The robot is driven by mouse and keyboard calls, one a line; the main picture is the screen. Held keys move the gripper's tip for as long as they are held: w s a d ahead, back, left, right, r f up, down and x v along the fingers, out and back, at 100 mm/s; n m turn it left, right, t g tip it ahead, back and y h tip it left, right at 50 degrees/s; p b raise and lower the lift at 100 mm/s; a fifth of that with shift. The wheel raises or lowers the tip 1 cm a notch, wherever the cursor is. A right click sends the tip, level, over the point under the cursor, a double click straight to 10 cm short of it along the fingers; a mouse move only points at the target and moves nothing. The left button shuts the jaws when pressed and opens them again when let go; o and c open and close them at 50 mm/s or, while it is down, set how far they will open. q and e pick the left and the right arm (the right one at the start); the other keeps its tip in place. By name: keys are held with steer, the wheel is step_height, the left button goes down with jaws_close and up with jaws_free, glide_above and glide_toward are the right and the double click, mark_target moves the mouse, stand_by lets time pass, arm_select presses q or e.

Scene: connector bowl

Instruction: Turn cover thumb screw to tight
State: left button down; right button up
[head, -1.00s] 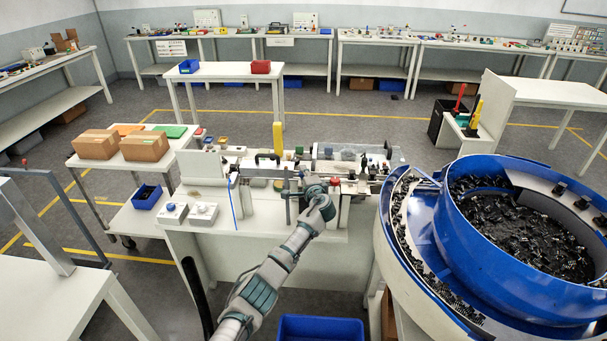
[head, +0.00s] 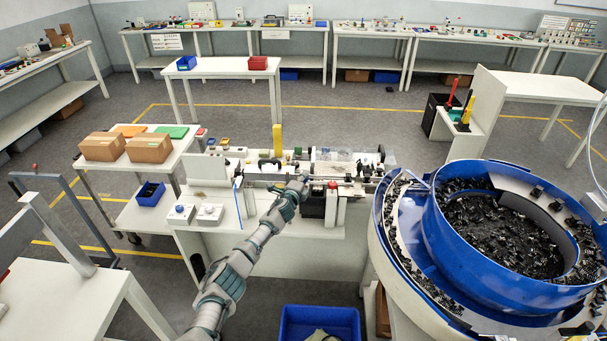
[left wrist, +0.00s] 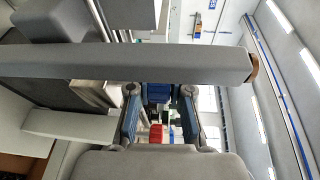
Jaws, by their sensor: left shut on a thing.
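My left gripper (head: 301,184) is at the front of the machine on the white bench (head: 262,228), left of a dark block with a red top (head: 332,186). In the left wrist view its two blue-padded fingers (left wrist: 159,116) stand around a dark blue shape (left wrist: 158,93). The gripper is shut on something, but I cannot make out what. The cover thumb screw is too small or hidden to pick out, so I cannot tell how it is turned. My right gripper is not in view.
A thick grey bar (left wrist: 130,63) crosses close to my fingers in the left wrist view. A big blue bowl feeder (head: 440,235) full of dark parts stands right of the bench. Two white boxes with buttons (head: 210,213) sit on the left. A blue bin (head: 320,323) is below in front.

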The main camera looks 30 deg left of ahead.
arm_select(q)
steer(key=shift+s+a+f+m+h, duration=0.15)
steer(key=shift+f+m+h, duration=0.15)
steer(key=shift+m+h, duration=0.6)
steer(key=h, duration=0.1)
steer(key=m+h+b, duration=0.1)
steer(key=shift+f+m+h, duration=0.25)
steer(key=shift+m+h, duration=0.05)
steer(key=shift+h, duration=0.1)
steer(key=shift+h+b, duration=0.4)
steer(key=shift+b, duration=0.05)
steer(key=shift+r+m+h+b, duration=0.1)
steer(key=shift+m+h+b, duration=0.45)
steer(key=shift+m+h, duration=0.15)
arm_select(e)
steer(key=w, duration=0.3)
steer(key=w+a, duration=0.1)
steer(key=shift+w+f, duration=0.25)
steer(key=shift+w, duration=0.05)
arm_select(q)
steer(key=c, duration=1.3)
jaws_free()
steer(key=shift+r, duration=0.1)
steer(key=shift+r, duration=0.1)
